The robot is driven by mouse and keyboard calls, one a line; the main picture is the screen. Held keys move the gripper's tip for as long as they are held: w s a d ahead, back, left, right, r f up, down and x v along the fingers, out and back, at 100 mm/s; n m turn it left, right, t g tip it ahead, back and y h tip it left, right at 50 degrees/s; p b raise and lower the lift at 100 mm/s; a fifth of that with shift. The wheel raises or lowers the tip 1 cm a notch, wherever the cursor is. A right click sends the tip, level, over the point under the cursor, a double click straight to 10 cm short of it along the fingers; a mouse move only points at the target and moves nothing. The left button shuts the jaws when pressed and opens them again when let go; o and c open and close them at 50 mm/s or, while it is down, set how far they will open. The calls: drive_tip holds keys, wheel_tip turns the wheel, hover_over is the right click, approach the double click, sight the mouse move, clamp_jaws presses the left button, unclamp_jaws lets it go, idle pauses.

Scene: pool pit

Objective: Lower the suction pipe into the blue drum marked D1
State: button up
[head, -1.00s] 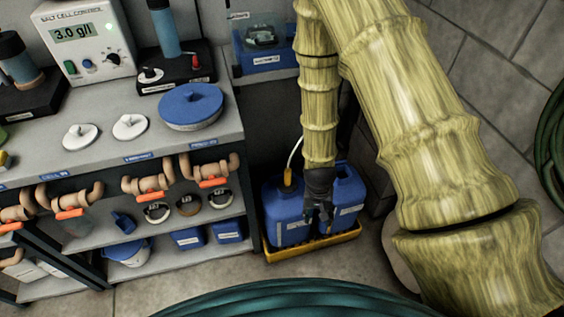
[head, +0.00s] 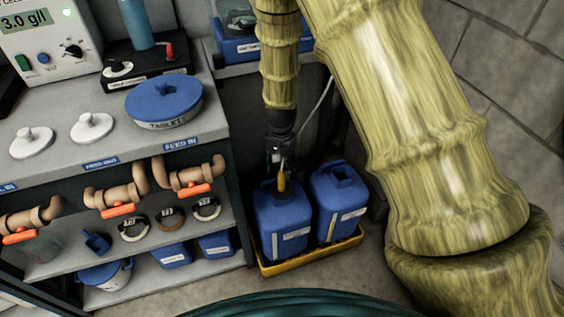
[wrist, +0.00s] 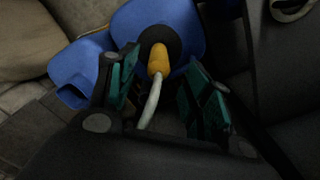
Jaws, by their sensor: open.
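Two blue drums stand side by side, a left one (head: 282,222) and a right one (head: 338,205). Their white labels are too small to read, so I cannot tell which is D1. The yellow head of the suction pipe (head: 282,182) stands at the left drum's mouth; the pipe's lower part is hidden. In the wrist view the yellow head (wrist: 157,62) sits over a dark round mouth, with a pale hose (wrist: 150,105) running from it. My gripper (head: 276,156) is open just above; its green-padded fingers (wrist: 163,85) are either side of the yellow head, apart from it.
Both drums stand in a yellow tray (head: 312,256) on the floor. A shelf unit (head: 232,150) with valves and lidded tubs is close on the left. A stone wall (head: 500,70) is on the right. A coiled teal hose (head: 290,304) lies in front.

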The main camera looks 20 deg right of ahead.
sight(281, 181)
wheel_tip(281, 181, down, 8)
drive_tip(key=shift+s+r+b, duration=0.1)
drive_tip(key=shift+r+b, duration=0.1)
drive_tip(key=shift+b, duration=0.15)
clamp_jaws()
drive_tip(key=c, duration=0.8)
unclamp_jaws()
clamp_jaws()
wheel_tip(281, 181, up, 32)
drive_tip(key=p, duration=2.5)
drive_tip(key=shift+f, duration=0.2)
